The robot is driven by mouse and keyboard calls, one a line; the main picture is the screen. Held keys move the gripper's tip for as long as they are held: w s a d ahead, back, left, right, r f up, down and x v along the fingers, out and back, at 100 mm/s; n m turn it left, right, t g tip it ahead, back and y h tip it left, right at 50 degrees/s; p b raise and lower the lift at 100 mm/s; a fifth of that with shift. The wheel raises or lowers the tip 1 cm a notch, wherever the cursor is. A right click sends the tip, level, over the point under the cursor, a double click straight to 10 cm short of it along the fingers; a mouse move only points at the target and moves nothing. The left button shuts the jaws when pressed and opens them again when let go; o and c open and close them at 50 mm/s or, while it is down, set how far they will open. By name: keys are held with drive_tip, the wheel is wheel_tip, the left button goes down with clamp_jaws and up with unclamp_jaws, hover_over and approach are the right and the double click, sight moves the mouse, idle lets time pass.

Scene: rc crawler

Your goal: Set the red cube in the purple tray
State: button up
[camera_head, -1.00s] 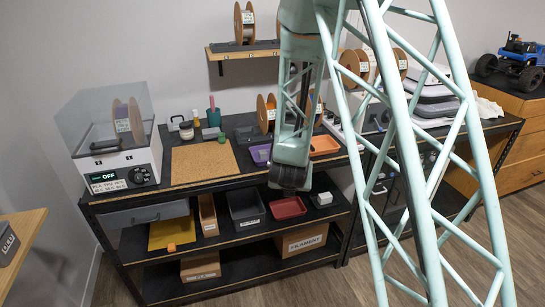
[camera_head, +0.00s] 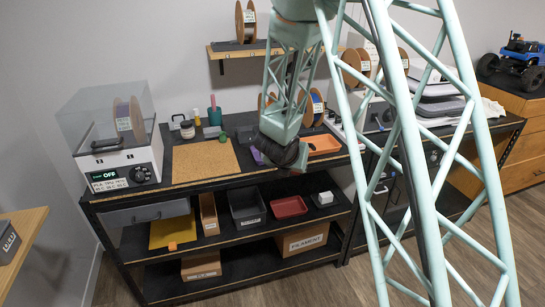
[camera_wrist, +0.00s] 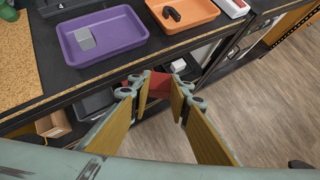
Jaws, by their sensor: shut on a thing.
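The red cube (camera_wrist: 160,85) shows between the fingertips of my gripper (camera_wrist: 160,88) in the wrist view, partly covered by the fingers. My gripper is shut on it, held in front of the bench's front edge. In the head view my arm hides most of the purple tray (camera_head: 257,156), and the cube cannot be made out.
An orange tray (camera_wrist: 205,27) holding a dark part lies right of the purple one. A cork mat (camera_head: 203,162) lies to the left. Below are a red tray (camera_head: 289,207) and a dark bin (camera_head: 246,208) on the shelf. A filament spool (camera_head: 313,106) stands behind.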

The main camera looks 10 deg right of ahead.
drive_tip(key=shift+w+a+r+m+h, duration=0.15)
drive_tip(key=shift+w+r+m+h, duration=0.3)
drive_tip(key=shift+w+r, duration=0.25)
drive_tip(key=shift+w+a+r+m+g, duration=0.4)
drive_tip(key=shift+m, duration=0.15)
drive_tip(key=shift+h, duration=0.25)
drive_tip(key=shift+w, duration=0.15)
drive_tip(key=w, duration=0.5)
drive_tip(key=w+f+p, duration=0.1)
drive_tip(key=w, duration=0.4)
drive_tip(key=w+a, duration=0.1)
drive_tip(key=w, duration=0.4)
drive_tip(key=shift+w+f, duration=0.25)
drive_tip(key=shift+w, duration=0.1)
drive_tip(key=shift+f, duration=0.1)
drive_tip(key=shift+f, duration=1.65)
drive_tip(key=shift+f+b, duration=0.2)
drive_tip(key=shift+b, duration=0.2)
